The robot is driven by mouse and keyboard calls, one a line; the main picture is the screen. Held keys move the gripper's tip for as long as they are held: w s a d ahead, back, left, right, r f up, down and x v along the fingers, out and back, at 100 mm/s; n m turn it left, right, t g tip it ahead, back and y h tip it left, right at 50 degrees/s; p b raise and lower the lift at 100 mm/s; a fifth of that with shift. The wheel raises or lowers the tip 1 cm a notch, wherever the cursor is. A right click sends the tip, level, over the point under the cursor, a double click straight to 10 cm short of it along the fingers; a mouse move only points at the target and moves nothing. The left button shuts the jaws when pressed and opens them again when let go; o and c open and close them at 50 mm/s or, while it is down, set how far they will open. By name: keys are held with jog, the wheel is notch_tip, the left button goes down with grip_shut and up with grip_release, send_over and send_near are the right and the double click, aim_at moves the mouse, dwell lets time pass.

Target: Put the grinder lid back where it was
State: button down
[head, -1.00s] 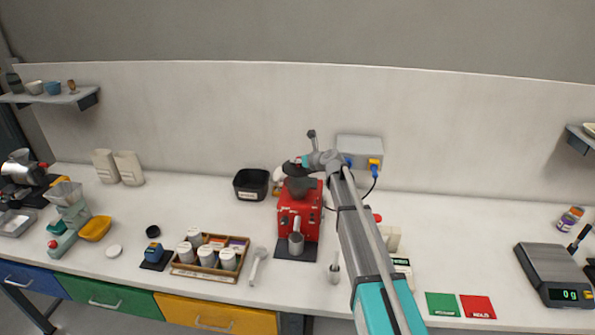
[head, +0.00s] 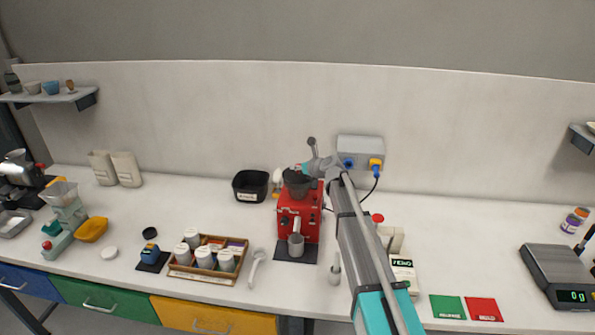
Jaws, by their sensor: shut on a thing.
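The red grinder (head: 299,222) stands near the middle of the counter, with a dark round hopper (head: 298,188) on top. My gripper (head: 304,169) is at the top of the hopper, reached from the right by my arm. It is shut on the dark grinder lid (head: 292,174), which is at the hopper's mouth. The lid and hopper are both dark and small here, so I cannot tell whether the lid is fully seated or level. My fingertips are partly hidden.
A black bin (head: 250,186) stands left of the grinder. A wooden tray of jars (head: 208,258) and a pale spoon-like tool (head: 257,268) lie in front to the left. A grey wall box (head: 360,150) with a cable is behind my arm. A scale (head: 560,275) is far right.

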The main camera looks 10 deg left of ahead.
jog(key=shift+f+b, duration=0.6)
dwell(0.3)
jog(key=shift+c, duration=2)
grip_release()
jog(key=shift+r, duration=0.2)
jog(key=shift+r+p, duration=0.4)
jog(key=shift+p, duration=0.2)
jog(key=shift+s+d+r+p, duration=0.15)
jog(key=shift+s+r+p, duration=0.1)
jog(key=shift+r+p, duration=0.05)
jog(key=p+v, duration=0.4)
jog(key=v, duration=0.7)
jog(key=shift+d, duration=0.15)
